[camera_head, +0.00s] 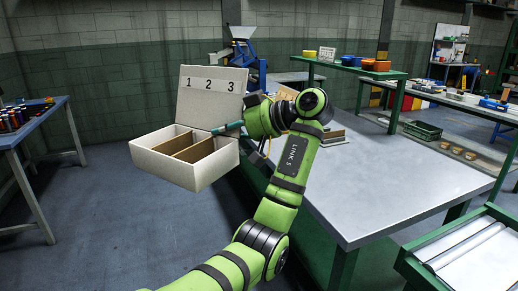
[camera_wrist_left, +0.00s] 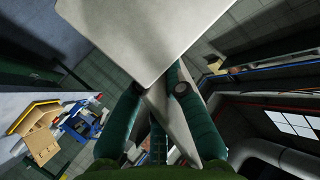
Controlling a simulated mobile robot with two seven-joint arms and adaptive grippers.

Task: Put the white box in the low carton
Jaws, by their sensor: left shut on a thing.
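The white box (camera_head: 185,160) is in the head view, left of the grey table and above the floor. Its lid (camera_head: 210,97), marked 1 2 3, stands open, and brown dividers split its inside. My left gripper (camera_head: 229,128) is shut on the box at its right side, near the lid's foot. In the left wrist view the teal fingers (camera_wrist_left: 160,92) close on a thin pale wall, under a broad white panel (camera_wrist_left: 135,35). A tan piece (camera_head: 286,93) behind my arm may be part of the low carton; it is mostly hidden. My right gripper is not in view.
The grey table (camera_head: 400,180) has a wide clear top. A low brown and white item (camera_head: 334,136) sits beside my arm, partly hidden. A roller conveyor (camera_head: 470,250) is at the lower right.

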